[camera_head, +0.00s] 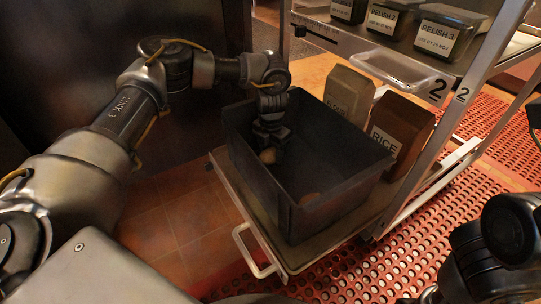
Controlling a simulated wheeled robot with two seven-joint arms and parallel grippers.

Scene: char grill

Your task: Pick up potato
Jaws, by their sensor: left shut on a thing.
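A brown potato (268,156) is inside a deep black bin (338,199). My left gripper (268,148) reaches down into the bin and is shut on this potato, near the bin's left side.
The bin stands on a pull-out shelf (228,180) with a metal handle (254,252). A box labelled RICE (402,128) and another box (349,93) stand behind it. Relish containers (447,34) sit on the upper shelf. A metal rack post (447,108) rises at right.

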